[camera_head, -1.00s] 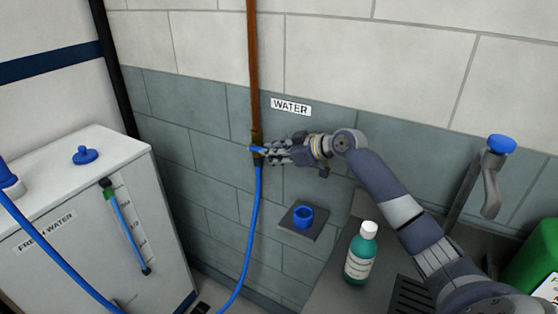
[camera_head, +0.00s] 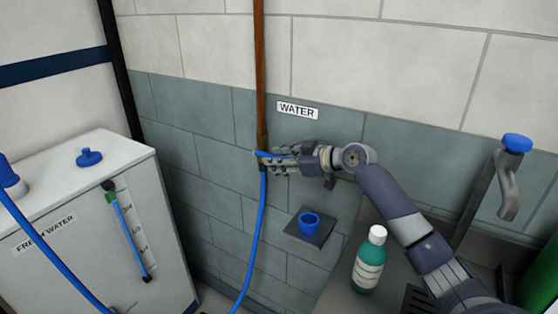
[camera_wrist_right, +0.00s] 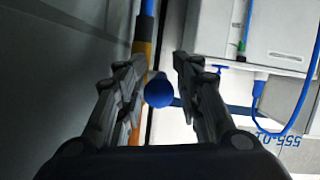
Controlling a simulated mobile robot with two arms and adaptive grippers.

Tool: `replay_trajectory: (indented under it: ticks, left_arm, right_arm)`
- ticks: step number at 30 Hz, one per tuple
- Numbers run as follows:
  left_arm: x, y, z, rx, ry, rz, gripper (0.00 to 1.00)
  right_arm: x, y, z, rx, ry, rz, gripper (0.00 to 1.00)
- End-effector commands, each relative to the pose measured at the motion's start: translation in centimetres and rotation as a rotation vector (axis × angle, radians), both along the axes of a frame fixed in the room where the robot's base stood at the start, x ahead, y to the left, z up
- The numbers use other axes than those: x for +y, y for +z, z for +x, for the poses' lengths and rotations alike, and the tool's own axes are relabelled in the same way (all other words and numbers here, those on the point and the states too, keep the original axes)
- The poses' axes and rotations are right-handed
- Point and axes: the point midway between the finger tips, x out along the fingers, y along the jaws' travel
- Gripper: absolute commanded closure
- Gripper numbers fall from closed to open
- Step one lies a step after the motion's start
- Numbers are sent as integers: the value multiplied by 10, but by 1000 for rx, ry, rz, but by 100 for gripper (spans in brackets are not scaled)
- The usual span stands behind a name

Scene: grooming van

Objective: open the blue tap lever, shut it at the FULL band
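The blue tap lever (camera_head: 265,154) is on the copper pipe, partly hidden by my right gripper (camera_head: 276,160). In the right wrist view its round blue end (camera_wrist_right: 158,90) sits between the spread fingers of my right gripper (camera_wrist_right: 160,88), with a visible gap to the right finger; contact on the left is unclear. The white fresh water tank (camera_head: 85,230) at the left has a sight gauge (camera_head: 131,236) with a blue tube and fraction marks. A FULL band is not readable; a small green patch shows near the gauge's top. My left gripper is out of view.
A blue hose (camera_head: 255,235) hangs below the tap. A blue cup (camera_head: 309,222) sits on a small grey shelf (camera_head: 322,236) below my right gripper. A green bottle (camera_head: 369,262) stands under my right arm. A blue-topped grey fixture (camera_head: 509,175) is at the right.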

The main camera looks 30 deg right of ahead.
Motion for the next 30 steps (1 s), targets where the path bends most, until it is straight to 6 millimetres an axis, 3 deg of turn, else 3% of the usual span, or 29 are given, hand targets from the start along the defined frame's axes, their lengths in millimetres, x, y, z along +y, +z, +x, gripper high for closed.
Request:
replay_trajectory:
  ticks: [11, 30]
  left_arm:
    - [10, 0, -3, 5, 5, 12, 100]
    - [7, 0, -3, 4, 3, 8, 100]
  right_arm:
    - [-2, 2, -4, -1, -1, -1, 66]
    - [-40, 35, -94, 2, -1, 0, 66]
